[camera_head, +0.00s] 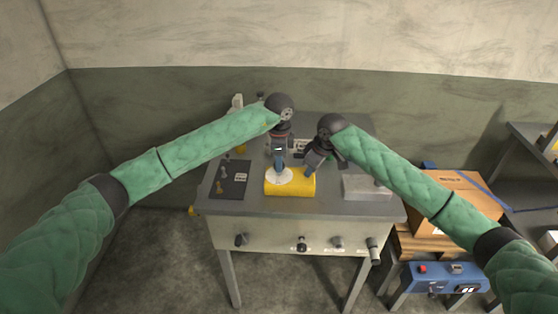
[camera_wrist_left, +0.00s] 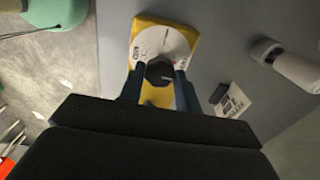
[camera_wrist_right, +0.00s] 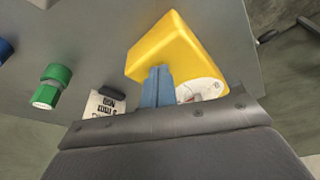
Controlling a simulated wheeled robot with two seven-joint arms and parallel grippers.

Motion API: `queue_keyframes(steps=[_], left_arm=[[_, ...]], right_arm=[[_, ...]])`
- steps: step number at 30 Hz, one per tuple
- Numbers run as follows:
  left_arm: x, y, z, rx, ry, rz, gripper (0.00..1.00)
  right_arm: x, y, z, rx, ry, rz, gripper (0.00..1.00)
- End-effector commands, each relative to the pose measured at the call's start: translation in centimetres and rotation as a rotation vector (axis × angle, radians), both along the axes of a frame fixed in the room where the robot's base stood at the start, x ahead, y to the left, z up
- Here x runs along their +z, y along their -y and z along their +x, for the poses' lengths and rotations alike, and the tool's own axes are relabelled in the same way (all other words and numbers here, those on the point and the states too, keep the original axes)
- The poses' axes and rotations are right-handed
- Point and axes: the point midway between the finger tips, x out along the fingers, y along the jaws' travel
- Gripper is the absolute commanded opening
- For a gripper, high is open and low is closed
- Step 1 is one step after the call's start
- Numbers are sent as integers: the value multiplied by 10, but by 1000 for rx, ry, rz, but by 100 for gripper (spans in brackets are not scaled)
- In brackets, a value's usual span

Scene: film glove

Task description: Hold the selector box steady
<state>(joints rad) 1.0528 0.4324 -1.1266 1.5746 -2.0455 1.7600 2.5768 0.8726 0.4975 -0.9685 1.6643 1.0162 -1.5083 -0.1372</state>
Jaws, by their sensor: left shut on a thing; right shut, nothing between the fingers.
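The yellow selector box (camera_head: 292,188) lies on the grey workbench top near its front edge. It has a white dial (camera_wrist_left: 150,42) with a dark knob (camera_wrist_left: 159,70). My left gripper (camera_head: 280,165) is shut on the knob, with one finger on each side in the left wrist view. My right gripper (camera_head: 310,174) is shut and empty, its blue fingertips at the right side of the box. In the right wrist view the fingertips (camera_wrist_right: 157,72) overlap the edge of the yellow box (camera_wrist_right: 172,46); I cannot tell whether they touch it.
A dark panel (camera_head: 230,180) lies left of the box. A pale grey block (camera_head: 367,188) is on the right of the bench. Several knobs line the bench's front (camera_head: 285,237). A small printed label (camera_wrist_left: 235,102) and a green-capped part (camera_wrist_right: 53,86) are nearby.

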Motion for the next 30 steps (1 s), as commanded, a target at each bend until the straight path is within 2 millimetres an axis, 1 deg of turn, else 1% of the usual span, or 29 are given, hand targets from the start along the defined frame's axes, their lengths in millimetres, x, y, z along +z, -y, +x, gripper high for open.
queue_keyframes(steps=[1,3,4,7,16,20,23,30], left_arm=[[1,0,1,0,2,-2,11],[1,0,1,0,2,-2,11],[1,0,1,0,2,-1,35],[0,0,1,0,2,-1,55],[0,0,0,-1,1,0,55],[8,0,0,-1,2,0,55],[22,0,0,-1,3,-1,55],[68,0,0,-2,4,-1,55]], right_arm=[[-9,1,-3,0,-11,-6,0],[-9,1,-3,0,-11,-6,0],[-9,1,-3,0,-11,-6,0],[-9,1,-3,0,-11,-6,0],[-9,1,-3,0,-11,-6,0],[-9,1,-3,0,-11,-6,0],[-9,1,-3,0,-11,-6,0],[-9,1,-3,0,-11,-6,0]])
